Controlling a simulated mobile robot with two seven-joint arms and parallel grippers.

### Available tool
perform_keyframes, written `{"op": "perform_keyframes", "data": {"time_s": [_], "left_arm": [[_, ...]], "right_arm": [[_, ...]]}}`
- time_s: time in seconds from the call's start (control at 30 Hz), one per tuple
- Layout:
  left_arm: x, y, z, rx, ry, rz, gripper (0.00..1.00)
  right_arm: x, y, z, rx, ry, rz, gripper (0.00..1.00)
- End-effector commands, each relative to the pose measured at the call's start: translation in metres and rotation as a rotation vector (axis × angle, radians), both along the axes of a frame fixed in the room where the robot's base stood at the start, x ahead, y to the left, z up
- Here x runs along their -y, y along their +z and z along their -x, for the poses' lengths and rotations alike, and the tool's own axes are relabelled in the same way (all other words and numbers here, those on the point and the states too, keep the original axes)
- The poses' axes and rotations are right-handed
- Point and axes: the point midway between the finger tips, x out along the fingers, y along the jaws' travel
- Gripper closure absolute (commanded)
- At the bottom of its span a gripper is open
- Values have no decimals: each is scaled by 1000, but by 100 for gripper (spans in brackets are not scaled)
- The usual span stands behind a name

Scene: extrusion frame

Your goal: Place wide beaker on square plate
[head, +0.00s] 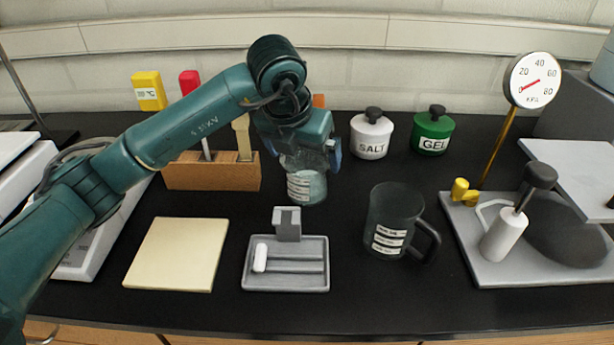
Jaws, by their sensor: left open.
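A wide beaker (306,190), clear with a white label, stands on the black bench in the middle of the head view. A cream square plate (175,254) lies flat and bare at the front left, apart from the beaker. My left gripper (312,160) points down at the beaker's upper part, with its jaws open. The gripper hides part of the beaker's rim, and I cannot tell if the fingers touch the glass. My right gripper is not in view.
A grey tray (286,284) with a white bar lies in front of the beaker, beside the plate. A dark handled jug (392,222) stands to the right. A wooden rack (190,177) with upright tools is behind the plate. Salt (371,140) and gel (432,134) jars stand at the back.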

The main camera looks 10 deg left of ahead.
Motion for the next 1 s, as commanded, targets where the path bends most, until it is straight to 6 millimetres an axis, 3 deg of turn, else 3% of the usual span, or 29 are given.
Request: {"op": "perform_keyframes", "data": {"time_s": [0.17, 0.3, 0.6, 1.0], "left_arm": [[3, -23, -8, -7, 1, 0, 2], [4, -40, -15, -4, -1, 0, 2], [5, -45, -17, 0, -1, 1, 2], [4, -45, -17, -1, -1, 0, 35]], "right_arm": [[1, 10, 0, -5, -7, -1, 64], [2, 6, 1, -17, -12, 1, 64], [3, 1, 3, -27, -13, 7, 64], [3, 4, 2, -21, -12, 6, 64]]}}
